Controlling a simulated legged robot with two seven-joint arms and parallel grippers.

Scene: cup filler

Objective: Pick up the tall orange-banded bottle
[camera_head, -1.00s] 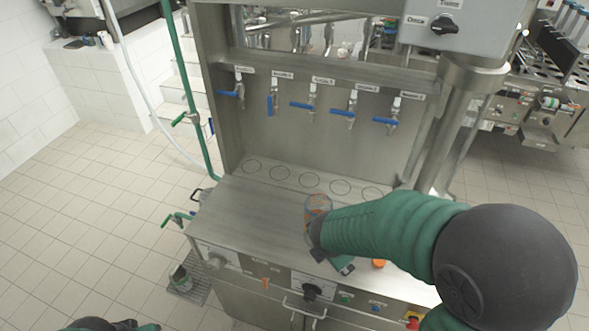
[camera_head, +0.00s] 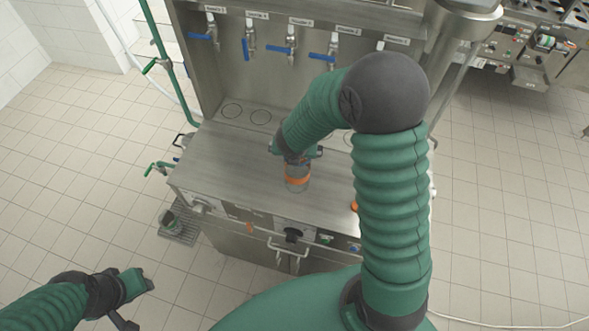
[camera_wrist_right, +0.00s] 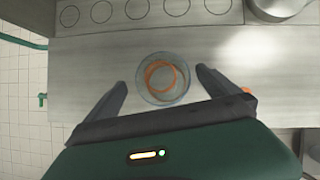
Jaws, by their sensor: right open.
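The orange-banded bottle (camera_head: 297,178) stands upright on the steel counter of the filler. In the right wrist view the bottle (camera_wrist_right: 163,80) is seen from above as a clear round shape with an orange ring. My right gripper (camera_head: 296,157) is above the bottle and partly hides its top in the head view. In the right wrist view its two fingers are spread, one on each side of the bottle, with gaps visible. My left gripper (camera_head: 137,296) hangs empty over the floor at lower left, and its jaw opening is unclear.
A small orange thing (camera_head: 354,206) is on the counter to the right, partly hidden by my right arm. Blue-handled taps (camera_head: 291,42) line the back panel above marked circles (camera_head: 232,110). The counter left of the bottle is clear. Knobs and a handle (camera_head: 288,248) are on its front.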

